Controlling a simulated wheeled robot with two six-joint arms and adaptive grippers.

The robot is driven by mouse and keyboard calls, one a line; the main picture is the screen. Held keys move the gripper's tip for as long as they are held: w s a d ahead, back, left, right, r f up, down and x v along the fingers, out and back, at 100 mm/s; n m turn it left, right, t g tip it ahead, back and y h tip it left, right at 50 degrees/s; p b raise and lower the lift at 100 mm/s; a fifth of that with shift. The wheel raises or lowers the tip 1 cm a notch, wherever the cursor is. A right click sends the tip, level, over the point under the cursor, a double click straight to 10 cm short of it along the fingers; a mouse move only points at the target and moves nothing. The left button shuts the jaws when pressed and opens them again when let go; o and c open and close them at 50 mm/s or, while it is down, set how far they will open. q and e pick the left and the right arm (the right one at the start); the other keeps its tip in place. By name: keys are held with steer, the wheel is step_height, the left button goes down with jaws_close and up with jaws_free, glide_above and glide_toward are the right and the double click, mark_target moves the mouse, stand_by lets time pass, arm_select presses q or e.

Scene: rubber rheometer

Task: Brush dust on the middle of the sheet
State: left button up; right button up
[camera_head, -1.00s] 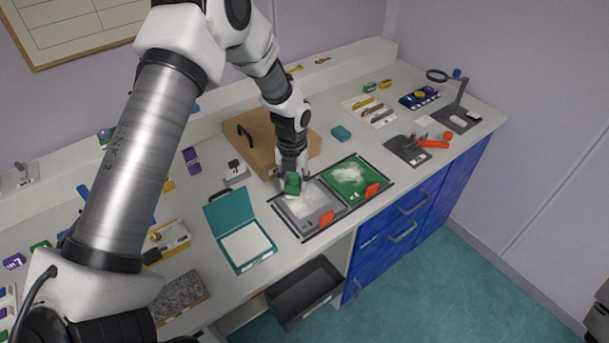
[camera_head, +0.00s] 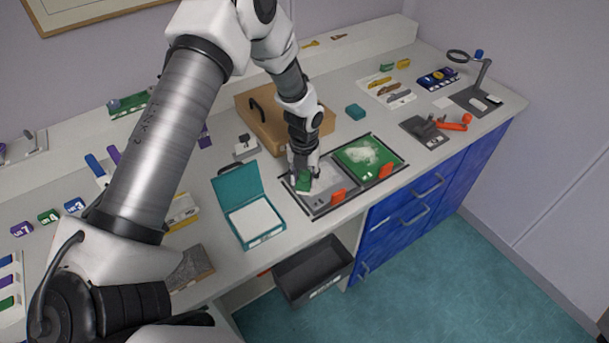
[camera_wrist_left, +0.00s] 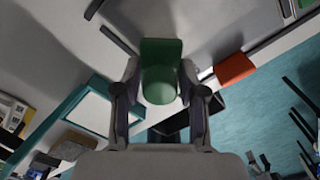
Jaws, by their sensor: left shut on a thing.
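My left gripper (camera_head: 304,178) is shut on a green brush-like block (camera_head: 303,185). It holds the block low over the left part of a grey sheet (camera_head: 322,201); I cannot tell whether it touches. In the left wrist view, the green block (camera_wrist_left: 160,72) sits between the two fingers (camera_wrist_left: 160,95). White dust (camera_head: 326,177) lies on the grey sheet, partly hidden by the gripper. A green sheet (camera_head: 383,167) beside it on the right bears a white dust patch (camera_head: 364,155) near its middle. My right gripper is not in view.
Orange tabs (camera_head: 338,196) stand at the sheets' front edges. A teal open case (camera_head: 240,195) is to the left, a brown box (camera_head: 262,118) behind. A magnifier stand (camera_head: 480,75) and an orange-handled device (camera_head: 430,128) are to the right. A dark bin (camera_head: 312,270) sits below the bench.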

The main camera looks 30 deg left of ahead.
arm_select(q)
steer(key=shift+r, duration=0.1)
steer(key=shift+f+b, duration=0.75)
steer(key=shift+f, duration=0.3)
stand_by(0.4)
